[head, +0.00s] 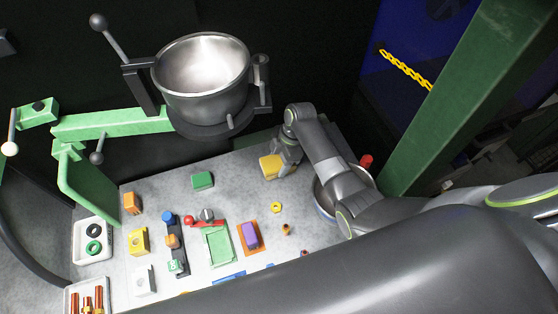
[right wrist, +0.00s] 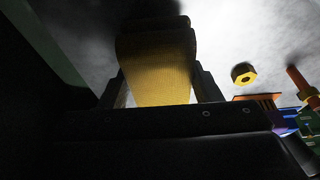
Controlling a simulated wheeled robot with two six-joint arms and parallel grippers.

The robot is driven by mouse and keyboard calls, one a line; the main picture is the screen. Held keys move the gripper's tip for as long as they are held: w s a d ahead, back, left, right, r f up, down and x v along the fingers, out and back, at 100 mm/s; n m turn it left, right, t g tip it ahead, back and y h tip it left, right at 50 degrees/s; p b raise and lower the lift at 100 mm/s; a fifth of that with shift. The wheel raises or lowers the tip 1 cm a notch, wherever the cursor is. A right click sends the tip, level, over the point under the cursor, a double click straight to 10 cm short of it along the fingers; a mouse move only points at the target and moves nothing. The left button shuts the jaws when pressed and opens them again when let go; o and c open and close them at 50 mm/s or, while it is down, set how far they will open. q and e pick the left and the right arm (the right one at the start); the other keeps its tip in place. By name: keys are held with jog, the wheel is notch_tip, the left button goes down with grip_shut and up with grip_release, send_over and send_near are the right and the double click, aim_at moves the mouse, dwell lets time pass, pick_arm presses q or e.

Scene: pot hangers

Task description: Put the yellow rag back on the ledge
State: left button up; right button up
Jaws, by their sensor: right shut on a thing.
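The yellow rag (head: 271,167) is at the back of the grey worktable, right of the middle, in the head view. My right gripper (head: 279,168) is shut on it, with the rag between the fingers. In the right wrist view the folded, ribbed yellow rag (right wrist: 158,65) fills the space between my right gripper's fingers (right wrist: 163,88). I cannot tell whether the rag still touches the surface below. No ledge is clearly identifiable; a dark green strip (head: 257,142) runs along the table's back edge behind the rag. My left gripper is not in view.
A steel pot (head: 202,75) hangs in a holder on a green arm (head: 112,122) at the back left. A round bowl (head: 325,205) sits beside my right arm. A green post (head: 455,100) stands at the right. Several small parts, including a green block (head: 203,180), crowd the table's left and middle.

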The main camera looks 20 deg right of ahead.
jog(key=shift+f, duration=0.45)
jog(key=shift+f, duration=0.2)
jog(key=o, duration=1.1)
jog(key=shift+r, duration=0.1)
jog(key=b+v, duration=0.1)
jog(key=v, duration=1.1)
jog(key=shift+r, duration=0.1)
